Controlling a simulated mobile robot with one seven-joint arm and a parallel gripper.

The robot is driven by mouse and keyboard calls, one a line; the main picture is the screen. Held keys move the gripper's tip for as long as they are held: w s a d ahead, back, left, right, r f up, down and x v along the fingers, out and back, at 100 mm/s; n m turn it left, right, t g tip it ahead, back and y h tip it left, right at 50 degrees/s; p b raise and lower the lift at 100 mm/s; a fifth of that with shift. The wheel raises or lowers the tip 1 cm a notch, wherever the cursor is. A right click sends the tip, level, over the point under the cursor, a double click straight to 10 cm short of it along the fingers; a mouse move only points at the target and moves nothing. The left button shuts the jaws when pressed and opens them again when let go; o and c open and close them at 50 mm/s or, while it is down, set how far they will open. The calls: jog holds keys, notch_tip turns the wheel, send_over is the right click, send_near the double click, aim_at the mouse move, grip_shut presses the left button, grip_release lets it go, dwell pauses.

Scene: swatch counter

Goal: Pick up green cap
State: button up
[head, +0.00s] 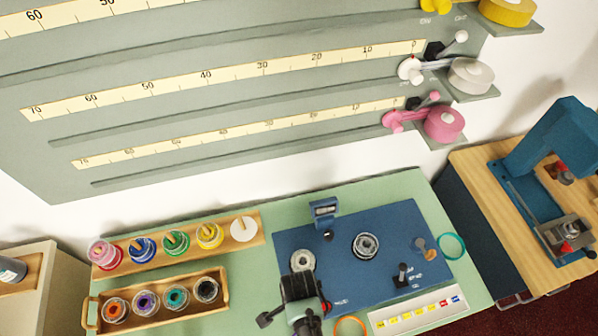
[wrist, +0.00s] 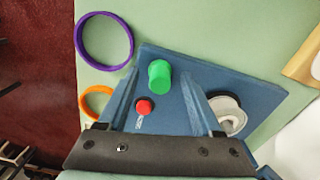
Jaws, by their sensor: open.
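The green cap (wrist: 159,75) stands on the blue panel (wrist: 240,84) in the wrist view, near the panel's edge. My gripper (wrist: 158,82) is open, and the cap shows between its two fingers, with no visible contact. How far the fingertips are above it is hard to tell. In the head view my gripper (head: 300,288) is over the front left part of the blue panel (head: 330,246). I cannot make out the cap there; my gripper seems to hide it.
A red button (wrist: 144,106) sits close to the cap. A white-rimmed spool (wrist: 229,113) is right of my right finger. Purple (wrist: 78,38) and orange (wrist: 82,101) rings lie nearby. In the head view a blue post (head: 323,209) stands behind my gripper, and a wooden tray (head: 222,311) is at left.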

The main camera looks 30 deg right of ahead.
jog(key=shift+f, duration=0.1)
grip_shut()
dwell(0.3)
